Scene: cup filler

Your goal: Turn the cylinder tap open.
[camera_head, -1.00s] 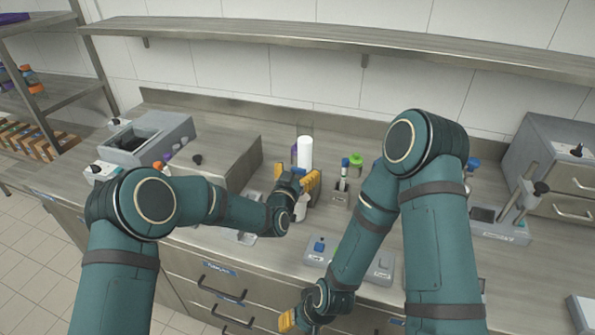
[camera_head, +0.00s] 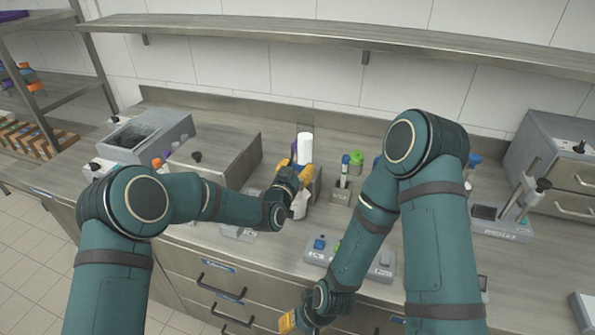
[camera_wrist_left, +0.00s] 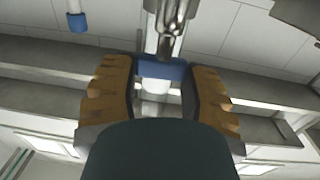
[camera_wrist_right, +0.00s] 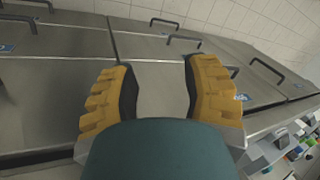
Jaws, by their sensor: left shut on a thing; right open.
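A white upright cylinder (camera_head: 305,147) stands at the middle of the bench, just behind my left gripper (camera_head: 294,171). In the left wrist view, a blue handle (camera_wrist_left: 163,69) sits between the yellow fingers, below a shiny metal fitting (camera_wrist_left: 168,30); I take it as the cylinder tap. My left gripper is shut on this blue piece. Its contact is partly hidden in the head view. My right gripper (camera_head: 288,322) hangs low in front of the bench. It is open and empty in the right wrist view (camera_wrist_right: 160,85), facing the drawer fronts.
A small holder (camera_head: 341,191) with a tube and a green-capped bottle (camera_head: 356,160) stand right of the cylinder. A grey button box (camera_head: 318,254) lies at the front edge, partly behind my right arm. A steel block (camera_head: 215,155) stands to the left. A shelf (camera_head: 340,36) runs above.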

